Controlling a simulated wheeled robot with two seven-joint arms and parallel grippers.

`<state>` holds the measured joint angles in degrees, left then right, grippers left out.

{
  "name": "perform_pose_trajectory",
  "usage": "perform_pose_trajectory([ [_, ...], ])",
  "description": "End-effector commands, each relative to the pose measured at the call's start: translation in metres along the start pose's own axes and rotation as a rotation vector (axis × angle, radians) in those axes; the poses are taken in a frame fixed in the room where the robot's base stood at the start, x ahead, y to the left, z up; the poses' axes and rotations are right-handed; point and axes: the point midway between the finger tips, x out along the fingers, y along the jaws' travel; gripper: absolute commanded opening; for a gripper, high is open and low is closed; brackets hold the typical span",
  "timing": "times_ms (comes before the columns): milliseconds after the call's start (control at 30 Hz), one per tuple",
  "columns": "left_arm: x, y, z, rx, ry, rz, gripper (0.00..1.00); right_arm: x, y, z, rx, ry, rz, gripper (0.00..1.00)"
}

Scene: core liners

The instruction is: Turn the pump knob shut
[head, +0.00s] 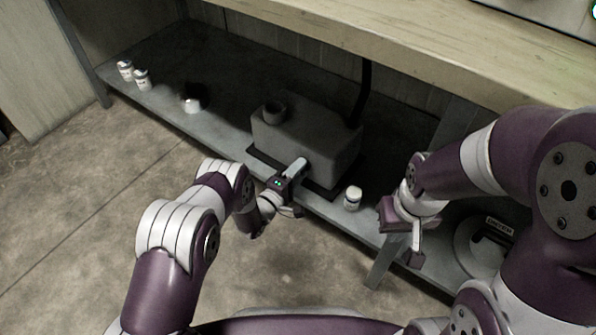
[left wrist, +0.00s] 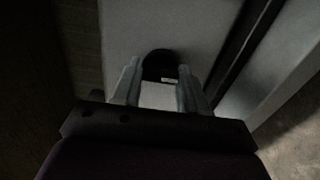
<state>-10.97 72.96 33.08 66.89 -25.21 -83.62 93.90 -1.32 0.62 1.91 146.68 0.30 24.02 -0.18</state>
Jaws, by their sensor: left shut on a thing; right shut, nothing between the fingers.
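The pump is a grey box (head: 318,134) on the low shelf under the bench, with a short round port on top and a dark hose at its back right. My left gripper (head: 299,166) is at the front face of the pump, its fingers reaching to it. In the left wrist view, the fingers (left wrist: 160,92) are shut on the dark round knob (left wrist: 158,62), which has a small pale mark. In the head view the knob is hidden by the gripper. My right gripper (head: 414,256) is shut and empty, in front of the shelf to the right.
A white-lidded jar (head: 352,197) stands on the shelf just right of the pump. Two small jars (head: 133,75) and a white object (head: 191,104) stand at the left. A round labelled item (head: 484,246) lies at the right. The bench top (head: 430,45) overhangs the shelf.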

Motion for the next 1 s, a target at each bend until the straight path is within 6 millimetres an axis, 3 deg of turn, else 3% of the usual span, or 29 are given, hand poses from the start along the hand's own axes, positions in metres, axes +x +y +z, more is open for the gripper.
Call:
perform_pose_trajectory([
  [133, -0.001, -0.001, 0.0, -0.003, 0.0, -0.003, 0.12, 0.0, 0.0, 0.0, 0.0, 0.0, 0.0, 0.0],
  [167, -0.001, -0.001, 0.0, -0.003, 0.0, -0.003, 0.49, 0.0, 0.0, 0.0, 0.0, 0.0, 0.0, 0.0],
  [200, -0.001, -0.001, 0.0, -0.002, 0.0, -0.003, 0.62, 0.0, 0.0, 0.0, 0.0, 0.0, 0.0, 0.0],
  [233, -0.001, -0.001, 0.0, -0.002, 0.0, -0.003, 0.68, 0.0, 0.0, 0.0, 0.0, 0.0, 0.0, 0.0],
  [567, -0.005, 0.001, 0.0, 0.0, 0.001, -0.002, 0.68, -0.004, 0.0, -0.001, 0.0, 0.0, 0.0, 0.0],
  [667, -0.022, 0.005, 0.0, -0.002, 0.003, -0.005, 0.68, -0.018, 0.0, -0.002, 0.0, 0.0, 0.0, 0.0],
  [1000, -0.109, 0.003, -0.001, -0.003, 0.004, -0.004, 0.68, -0.055, 0.0, -0.007, 0.0, 0.0, 0.0, 0.0],
])
